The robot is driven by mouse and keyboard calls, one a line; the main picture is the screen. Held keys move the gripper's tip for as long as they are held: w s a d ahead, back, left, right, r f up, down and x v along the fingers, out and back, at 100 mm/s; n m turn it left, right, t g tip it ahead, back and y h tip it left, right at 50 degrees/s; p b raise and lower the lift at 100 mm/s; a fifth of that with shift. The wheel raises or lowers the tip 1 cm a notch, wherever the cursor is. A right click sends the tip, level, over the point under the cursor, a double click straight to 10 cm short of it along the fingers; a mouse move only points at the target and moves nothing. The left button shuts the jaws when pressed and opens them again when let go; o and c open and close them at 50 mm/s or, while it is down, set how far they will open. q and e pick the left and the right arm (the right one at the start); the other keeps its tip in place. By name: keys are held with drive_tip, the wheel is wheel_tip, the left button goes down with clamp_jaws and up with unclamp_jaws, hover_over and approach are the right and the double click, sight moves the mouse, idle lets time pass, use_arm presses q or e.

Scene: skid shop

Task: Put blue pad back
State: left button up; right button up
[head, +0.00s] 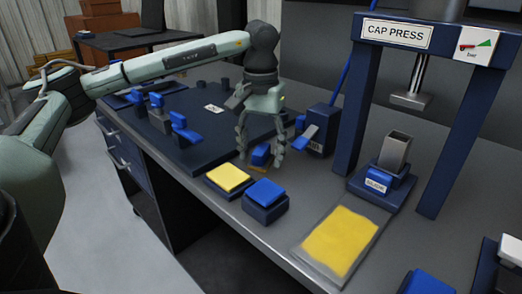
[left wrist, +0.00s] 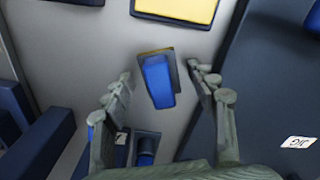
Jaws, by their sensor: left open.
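A small blue pad (head: 261,157) with a dark edge stands on the bench under my left gripper (head: 260,148). In the left wrist view this blue pad (left wrist: 158,84) lies between the two spread fingertips of my left gripper (left wrist: 160,73), with gaps on both sides. The gripper is open, points down and holds nothing. A second, square blue pad (head: 266,192) tops a dark block in front of it. I cannot tell which one the task means. My right gripper is not in view.
A yellow pad (head: 229,176) sits in a dark tray left of the square blue pad. A dark jig plate (head: 195,150) with blue clamps lies behind. The cap press (head: 352,120) stands at right, with a yellow mat (head: 340,242) in front. Bare bench separates them.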

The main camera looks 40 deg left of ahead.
sight(262, 148)
use_arm(q)
drive_tip(key=shift+r, duration=0.25)
wheel_tip(262, 148, up, 3)
drive_tip(key=shift+f, duration=0.15)
wheel_tip(262, 148, up, 7)
drive_tip(key=shift+r, duration=0.1)
drive_tip(key=shift+r+p, duration=0.6)
drive_tip(key=shift+r, duration=0.35)
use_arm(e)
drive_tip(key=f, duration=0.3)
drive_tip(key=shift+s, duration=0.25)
use_arm(q)
drive_tip(key=shift+s, duration=0.1)
